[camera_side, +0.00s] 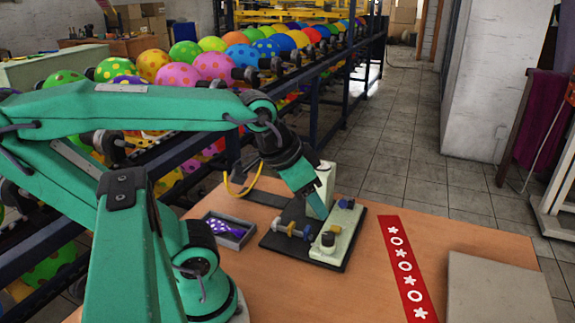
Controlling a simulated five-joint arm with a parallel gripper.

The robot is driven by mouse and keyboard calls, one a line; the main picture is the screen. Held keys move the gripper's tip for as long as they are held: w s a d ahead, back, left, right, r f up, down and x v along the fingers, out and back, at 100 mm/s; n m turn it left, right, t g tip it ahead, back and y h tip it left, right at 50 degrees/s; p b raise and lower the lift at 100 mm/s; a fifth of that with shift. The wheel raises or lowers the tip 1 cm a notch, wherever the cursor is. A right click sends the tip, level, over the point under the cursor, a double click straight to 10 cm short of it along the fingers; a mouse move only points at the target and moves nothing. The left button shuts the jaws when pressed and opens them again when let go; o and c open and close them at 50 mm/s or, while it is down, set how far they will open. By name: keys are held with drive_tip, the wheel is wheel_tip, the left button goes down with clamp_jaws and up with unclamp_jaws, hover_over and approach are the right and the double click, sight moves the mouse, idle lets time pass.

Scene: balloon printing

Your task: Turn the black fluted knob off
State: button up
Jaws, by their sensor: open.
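A black knob (328,238) sits at the near end of a pale control panel (341,222), which stands on a black base plate (272,243). Its fluting and setting are too small to make out. My gripper (320,212) points down at a slant over the panel's left side, behind the black knob and apart from it. It is open with nothing seen between its fingers, though the fingertips are small and hard to separate.
Small blue and yellow parts (347,204) sit at the panel's far end. A blue-and-yellow fitting (292,231) lies left of the knob. A grey tray (228,231) holds a purple patterned piece. A red strip (405,268) and grey slab (498,288) lie right; bare tabletop lies between.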

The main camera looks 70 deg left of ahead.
drive_tip(key=shift+w, duration=0.1)
drive_tip(key=m+g, duration=0.5)
drive_tip(key=m, duration=1)
approach(329, 236)
drive_tip(key=shift+d, duration=0.2)
drive_tip(key=shift+w+a+f+m+g, duration=0.3)
drive_tip(key=shift+f+m, duration=0.1)
drive_tip(key=shift+f, duration=0.1)
drive_tip(key=shift+s+f, duration=0.1)
drive_tip(key=shift+f, duration=0.05)
drive_tip(key=shift+f, duration=3.75)
